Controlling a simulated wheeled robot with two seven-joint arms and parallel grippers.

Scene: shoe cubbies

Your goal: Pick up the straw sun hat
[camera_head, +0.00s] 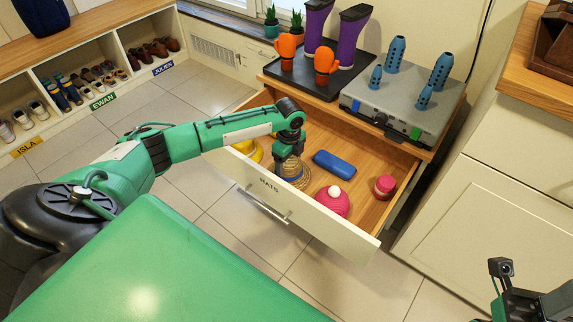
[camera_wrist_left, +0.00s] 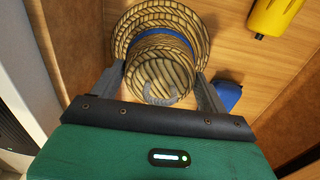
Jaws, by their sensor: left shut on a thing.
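The straw sun hat (camera_head: 294,173), woven with a blue band, is in the open drawer marked HATS (camera_head: 262,185). My left gripper (camera_head: 288,157) reaches down into the drawer from above and is shut on the hat. In the left wrist view, the straw sun hat (camera_wrist_left: 160,22) has its crown between the two fingers of my left gripper (camera_wrist_left: 161,82), one on each side. The brim spreads beyond the crown. Part of my right arm shows at the lower right in the head view; its fingers are not clear.
The drawer also holds a blue case (camera_head: 334,165), a pink knitted hat (camera_head: 332,202), a red round item (camera_head: 385,186) and a yellow item (camera_head: 250,150). Above stand orange gloves (camera_head: 287,50), purple boots (camera_head: 350,38) and a grey box (camera_head: 400,98). Shoe cubbies line the left.

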